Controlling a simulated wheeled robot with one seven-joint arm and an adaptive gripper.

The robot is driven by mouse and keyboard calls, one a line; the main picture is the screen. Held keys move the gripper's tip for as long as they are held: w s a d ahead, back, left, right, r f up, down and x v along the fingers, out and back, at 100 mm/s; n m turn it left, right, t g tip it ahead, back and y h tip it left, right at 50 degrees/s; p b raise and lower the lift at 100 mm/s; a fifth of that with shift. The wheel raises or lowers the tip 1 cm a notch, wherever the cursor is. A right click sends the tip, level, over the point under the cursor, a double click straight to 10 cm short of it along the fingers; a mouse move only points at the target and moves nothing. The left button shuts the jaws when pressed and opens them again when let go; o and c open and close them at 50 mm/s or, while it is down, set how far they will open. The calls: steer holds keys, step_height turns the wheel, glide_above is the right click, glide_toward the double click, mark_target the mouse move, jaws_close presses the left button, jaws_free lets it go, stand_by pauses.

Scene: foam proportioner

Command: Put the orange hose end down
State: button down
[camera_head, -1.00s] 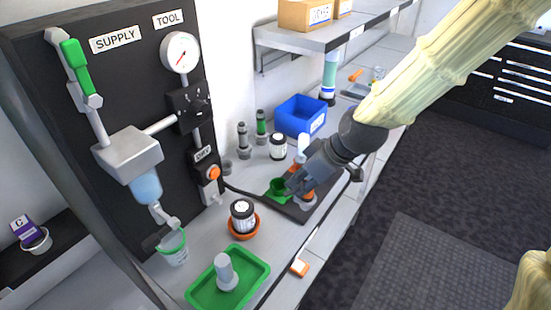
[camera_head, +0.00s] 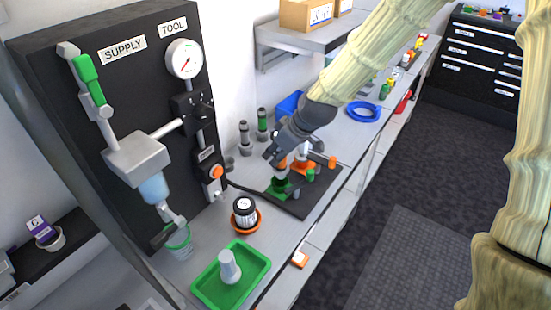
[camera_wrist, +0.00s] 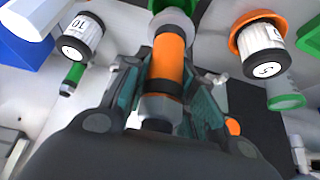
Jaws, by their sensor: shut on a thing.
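The orange hose end (camera_wrist: 168,62) is a dark and grey cylinder with a wide orange band. In the wrist view it lies between the two fingers of my gripper (camera_wrist: 165,95), which is shut on it. In the head view my gripper (camera_head: 279,158) is over the left part of a dark mat, with the hose end mostly hidden beneath it. A green holder (camera_head: 279,188) is directly below. I cannot tell whether the hose end touches it. An orange holder (camera_head: 303,167) stands just right of it on the mat.
The dark mat (camera_head: 318,196) also carries small green and orange cylinders. A black-lidded jar (camera_head: 244,209) in an orange dish and a green tray (camera_head: 207,290) are nearer.

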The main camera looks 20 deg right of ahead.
steer(key=shift+w+a, duration=0.1)
steer(key=shift+w, duration=0.15)
steer(key=shift+w+f, duration=0.15)
steer(key=shift+f, duration=0.05)
steer(key=shift+f+p, duration=0.75)
steer(key=shift+f, duration=0.8)
steer(key=c, duration=1.2)
jaws_free()
steer(key=shift+w, duration=0.1)
steer(key=shift+r, duration=0.15)
steer(key=b+v, duration=0.2)
steer(key=v, duration=0.9)
steer(key=shift+s+r, duration=0.25)
steer(key=shift+r, duration=0.05)
